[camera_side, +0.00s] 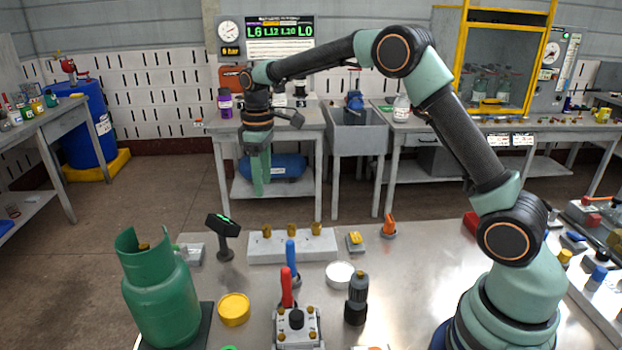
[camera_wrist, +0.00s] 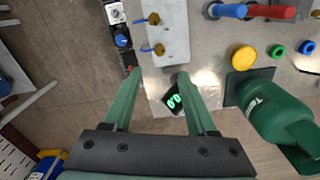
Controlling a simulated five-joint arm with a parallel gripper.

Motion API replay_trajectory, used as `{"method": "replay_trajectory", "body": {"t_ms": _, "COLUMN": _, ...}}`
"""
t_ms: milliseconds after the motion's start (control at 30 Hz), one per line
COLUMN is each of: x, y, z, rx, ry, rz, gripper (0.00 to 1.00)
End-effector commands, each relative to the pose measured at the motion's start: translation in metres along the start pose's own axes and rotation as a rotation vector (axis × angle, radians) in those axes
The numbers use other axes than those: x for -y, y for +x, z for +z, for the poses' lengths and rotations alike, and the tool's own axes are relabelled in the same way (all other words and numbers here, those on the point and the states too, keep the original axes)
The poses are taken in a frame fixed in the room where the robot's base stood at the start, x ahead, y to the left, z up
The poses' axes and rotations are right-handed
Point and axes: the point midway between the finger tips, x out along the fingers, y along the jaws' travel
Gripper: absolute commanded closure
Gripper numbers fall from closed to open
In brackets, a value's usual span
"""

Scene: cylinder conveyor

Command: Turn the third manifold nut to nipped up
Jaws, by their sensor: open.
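The manifold is a pale grey block (camera_side: 278,252) on the bench with three brass nuts in a row: left (camera_side: 267,231), middle (camera_side: 291,230) and right (camera_side: 316,229). No label shows which is the third. The wrist view shows part of the block (camera_wrist: 172,35) with two nuts, one near the top (camera_wrist: 153,18) and one lower (camera_wrist: 160,49). My gripper (camera_side: 258,190) hangs pointing down, well above the bench and apart from the nuts. In the wrist view its two green fingers (camera_wrist: 160,75) are spread with nothing held between them.
A black display with green digits (camera_side: 222,223) stands left of the manifold, and shows between my fingers in the wrist view (camera_wrist: 174,102). A green gas cylinder (camera_side: 158,295) stands front left.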

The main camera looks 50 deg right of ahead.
Motion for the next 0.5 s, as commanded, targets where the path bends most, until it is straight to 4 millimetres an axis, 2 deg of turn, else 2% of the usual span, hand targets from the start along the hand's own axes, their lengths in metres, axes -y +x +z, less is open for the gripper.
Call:
{"method": "replay_trajectory", "body": {"t_ms": 167, "x": 0.000, "y": 0.015, "z": 0.000, "rx": 0.004, "ry": -0.003, "rz": -0.002, "gripper": 0.42}}
{"method": "replay_trajectory", "body": {"t_ms": 500, "x": 0.001, "y": 0.079, "z": 0.001, "rx": 0.005, "ry": -0.002, "rz": -0.003, "gripper": 0.42}}
